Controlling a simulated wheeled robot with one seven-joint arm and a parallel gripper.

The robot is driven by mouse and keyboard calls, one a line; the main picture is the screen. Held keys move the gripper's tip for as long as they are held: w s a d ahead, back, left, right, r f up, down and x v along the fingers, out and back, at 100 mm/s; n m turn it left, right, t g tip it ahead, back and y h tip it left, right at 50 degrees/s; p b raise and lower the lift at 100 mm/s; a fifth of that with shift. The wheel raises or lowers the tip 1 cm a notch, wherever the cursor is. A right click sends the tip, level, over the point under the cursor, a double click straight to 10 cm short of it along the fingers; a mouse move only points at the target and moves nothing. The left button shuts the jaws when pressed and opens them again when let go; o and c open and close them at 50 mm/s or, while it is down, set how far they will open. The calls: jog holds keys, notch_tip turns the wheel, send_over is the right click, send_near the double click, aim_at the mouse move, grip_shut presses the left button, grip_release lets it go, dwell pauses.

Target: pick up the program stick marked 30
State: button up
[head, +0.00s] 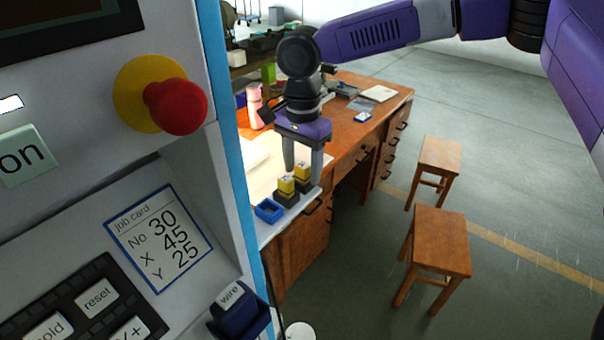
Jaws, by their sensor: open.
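Two small yellow-topped pieces with dark bases stand side by side near the front edge of the desk. The nearer piece (286,187) is to the left, and the farther piece (303,170) is to the right. They look like program sticks in holders, but their marks are too small to read, so I cannot tell which is 30. My gripper (302,177) points down with its fingers apart, at or just above the farther piece. I cannot tell whether a finger touches it.
A blue open tray (269,210) sits beside the pieces. The wooden desk (345,150) carries papers and a pink bottle (254,98). The machine panel with a job card (160,238) reading No 30 fills the left. Two stools (440,240) (439,153) stand on the floor at right.

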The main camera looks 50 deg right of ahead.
jog(key=shift+c, duration=0.4)
grip_shut()
